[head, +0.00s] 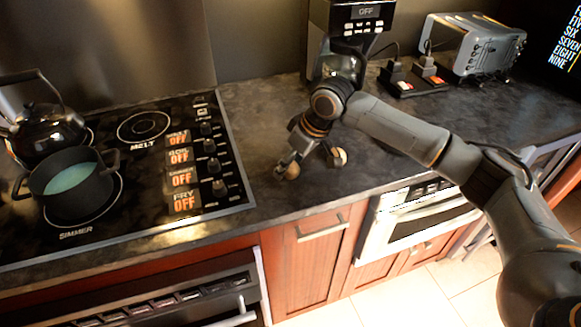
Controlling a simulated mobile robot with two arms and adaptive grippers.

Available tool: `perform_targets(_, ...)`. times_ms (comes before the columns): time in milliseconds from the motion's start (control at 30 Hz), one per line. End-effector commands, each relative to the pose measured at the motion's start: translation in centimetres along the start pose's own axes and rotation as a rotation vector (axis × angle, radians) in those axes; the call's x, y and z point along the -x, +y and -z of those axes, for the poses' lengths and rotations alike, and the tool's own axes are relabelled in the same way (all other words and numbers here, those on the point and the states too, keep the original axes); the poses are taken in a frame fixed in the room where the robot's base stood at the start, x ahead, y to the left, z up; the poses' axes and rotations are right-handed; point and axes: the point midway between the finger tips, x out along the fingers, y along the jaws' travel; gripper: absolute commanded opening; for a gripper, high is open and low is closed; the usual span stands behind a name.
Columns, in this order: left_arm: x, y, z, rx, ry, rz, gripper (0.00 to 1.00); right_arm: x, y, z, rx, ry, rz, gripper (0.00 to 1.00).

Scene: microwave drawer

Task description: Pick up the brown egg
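A brown egg (292,171) sits on the dark counter just right of the cooktop. Nothing shows held between the fingers. My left gripper is not in view.
The black cooktop (222,150) holds a dark pot (68,188) with pale liquid and a black kettle (45,130). A coffee machine (365,12) stands behind my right gripper. Dark counter (260,110) left of the gripper is clear.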

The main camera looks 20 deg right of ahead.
Motion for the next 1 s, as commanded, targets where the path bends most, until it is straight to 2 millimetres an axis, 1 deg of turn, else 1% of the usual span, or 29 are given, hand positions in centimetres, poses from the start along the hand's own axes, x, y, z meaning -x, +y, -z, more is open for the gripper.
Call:
perform_targets(33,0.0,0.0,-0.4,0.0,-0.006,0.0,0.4,-0.1,0.0,0.0,0.0,0.001,0.0,0.66)
perform_targets(167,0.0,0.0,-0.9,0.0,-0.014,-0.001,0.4,0.0,0.0,0.0,0.0,0.001,0.0,0.66)
perform_targets(200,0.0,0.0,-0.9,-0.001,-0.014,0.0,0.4,0.0,0.0,0.0,0.0,0.001,0.0,0.62)
perform_targets(367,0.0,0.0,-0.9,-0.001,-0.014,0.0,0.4,0.0,0.0,0.0,0.001,0.001,0.0,0.3)
perform_targets(400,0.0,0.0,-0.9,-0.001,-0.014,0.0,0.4,0.0,0.0,0.0,0.001,0.001,0.0,0.28)
perform_targets(767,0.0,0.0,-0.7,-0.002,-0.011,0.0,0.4,0.1,0.0,0.1,0.001,0.002,0.0,0.28)
perform_targets(867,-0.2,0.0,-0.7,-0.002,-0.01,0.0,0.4,0.5,0.0,0.3,0.001,0.004,0.0,0.28)
perform_targets(1000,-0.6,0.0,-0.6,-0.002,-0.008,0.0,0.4,1.8,-0.1,0.9,0.001,0.005,-0.001,0.28)
